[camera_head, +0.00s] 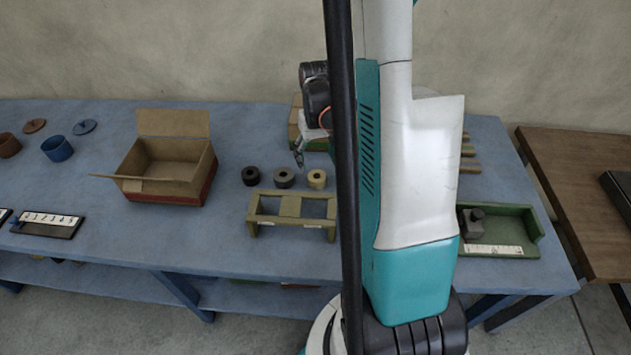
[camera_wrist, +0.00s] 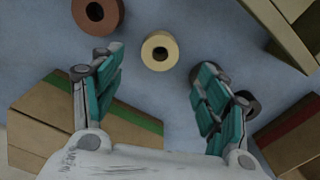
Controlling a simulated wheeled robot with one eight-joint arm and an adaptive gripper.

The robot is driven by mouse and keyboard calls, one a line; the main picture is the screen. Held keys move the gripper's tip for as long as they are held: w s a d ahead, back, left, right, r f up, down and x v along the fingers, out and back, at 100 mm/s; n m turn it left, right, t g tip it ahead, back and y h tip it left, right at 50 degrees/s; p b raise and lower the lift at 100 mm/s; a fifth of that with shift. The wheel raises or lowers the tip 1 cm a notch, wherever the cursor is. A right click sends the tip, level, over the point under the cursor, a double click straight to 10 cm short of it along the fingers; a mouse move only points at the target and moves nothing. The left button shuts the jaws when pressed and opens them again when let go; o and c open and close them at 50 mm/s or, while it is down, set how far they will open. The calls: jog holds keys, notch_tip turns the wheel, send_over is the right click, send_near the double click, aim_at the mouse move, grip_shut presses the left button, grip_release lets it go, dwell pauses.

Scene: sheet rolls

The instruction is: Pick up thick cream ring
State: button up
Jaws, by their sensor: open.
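The thick cream ring (camera_wrist: 148,58) lies flat on the blue table, its hole facing up, in the upper middle of the wrist view. In the head view the cream ring (camera_head: 317,183) is at the right end of a short visible row. My gripper (camera_wrist: 158,62) is open, with nothing between its fingers. In the wrist view its fingertips lie to either side of the cream ring; the ring appears below them and apart. In the head view my gripper (camera_head: 299,157) hangs behind the row, partly hidden by my arm.
A reddish-brown ring (camera_wrist: 115,14) lies beside the cream one; a dark ring (camera_wrist: 247,104) is partly behind my right finger. A grey-brown ring (camera_head: 277,182) and black ring (camera_head: 251,182) stand left. A wooden stand (camera_head: 290,222) is in front; an open box (camera_head: 165,190) is left.

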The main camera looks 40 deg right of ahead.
aim_at(317, 176)
notch_tip(317, 176, down, 8)
jog(key=b, duration=0.3)
jog(key=shift+f, duration=0.15)
jog(key=shift+c, duration=0.3)
jog(key=c, duration=1.1)
